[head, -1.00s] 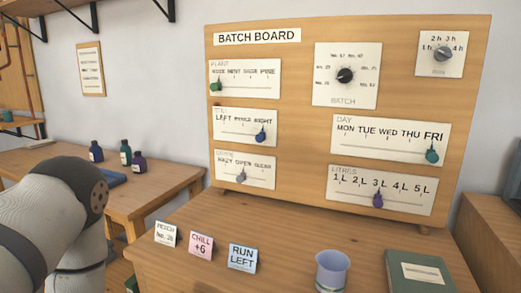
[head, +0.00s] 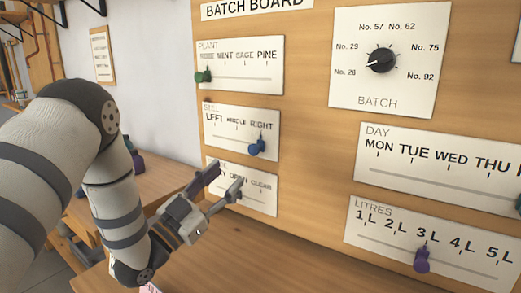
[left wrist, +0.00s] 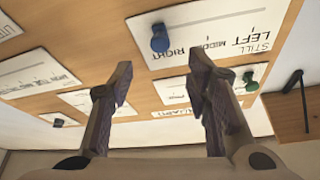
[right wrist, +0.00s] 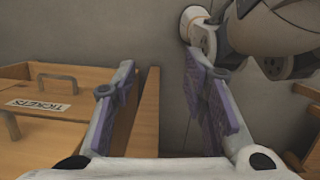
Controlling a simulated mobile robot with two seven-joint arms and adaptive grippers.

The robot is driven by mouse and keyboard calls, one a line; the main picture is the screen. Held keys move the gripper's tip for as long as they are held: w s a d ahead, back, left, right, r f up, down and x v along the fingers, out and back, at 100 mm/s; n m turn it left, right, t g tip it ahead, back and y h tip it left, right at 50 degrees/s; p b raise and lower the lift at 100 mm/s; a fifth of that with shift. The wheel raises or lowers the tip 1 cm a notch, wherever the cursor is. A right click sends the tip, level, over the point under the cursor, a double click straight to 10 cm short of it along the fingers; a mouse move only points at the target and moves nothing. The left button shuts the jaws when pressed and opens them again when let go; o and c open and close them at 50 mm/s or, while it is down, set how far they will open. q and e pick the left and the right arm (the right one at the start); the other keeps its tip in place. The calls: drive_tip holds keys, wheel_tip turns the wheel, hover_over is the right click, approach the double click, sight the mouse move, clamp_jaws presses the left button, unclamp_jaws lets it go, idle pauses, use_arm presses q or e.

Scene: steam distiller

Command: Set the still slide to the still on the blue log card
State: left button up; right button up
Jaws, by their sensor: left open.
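The still slide has a blue knob (head: 256,146) at the RIGHT end of its white STILL panel (head: 225,119), marked LEFT, MIDDLE and RIGHT. The knob also shows in the left wrist view (left wrist: 159,38), beyond my fingertips. My left gripper (head: 224,180) is open and empty, below and a little left of the knob in the head view, in front of the lower-left panel. My right gripper (right wrist: 160,62) is open and empty, away from the board. The blue log card is out of view now.
The PLANT slide with a green knob (head: 203,77) is above the STILL panel. The lower-left panel (head: 262,201) is partly hidden by my left gripper. The BATCH dial (head: 381,60) and the LITRES purple knob (head: 422,260) are to the right. A TICKETS drawer (right wrist: 50,118) shows in the right wrist view.

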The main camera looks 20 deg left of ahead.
sight(251, 151)
use_arm(q)
drive_tip(key=x, duration=0.9)
drive_tip(key=shift+w+d+r, duration=0.1)
drive_tip(key=shift+w+r, duration=0.1)
drive_tip(key=shift+w, duration=0.15)
clamp_jaws()
